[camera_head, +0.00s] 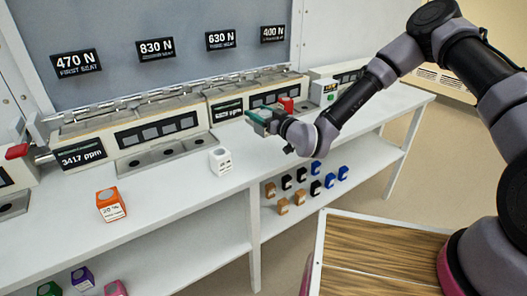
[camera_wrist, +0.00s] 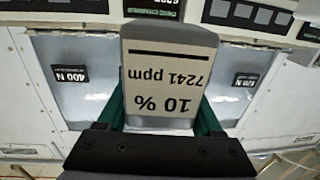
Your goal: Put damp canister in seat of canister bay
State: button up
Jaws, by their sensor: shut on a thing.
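My gripper (camera_wrist: 165,115) has green fingers on both sides of a grey canister (camera_wrist: 165,75). The canister's pale label reads "10 %" and "7241 ppm", upside down in the wrist view. In the head view my gripper (camera_head: 262,120) is above the bench, in front of the bay with a dark display (camera_head: 228,110). The held canister is hard to make out there. The seats near my gripper are hidden by the arm.
A white canister (camera_head: 220,161) and an orange canister (camera_head: 110,205) stand on the bench (camera_head: 170,190). Red handles (camera_head: 17,151) (camera_head: 287,104) stick up by the bays. Several small coloured blocks (camera_head: 301,174) are on the lower shelf. The bench front between the canisters is clear.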

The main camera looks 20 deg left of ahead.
notch_tip(320, 180, down, 9)
jog(key=shift+r, duration=0.1)
dwell(0.3)
jog(key=o, duration=1.5)
jog(key=shift+f, duration=0.25)
jog(key=shift+c, duration=0.2)
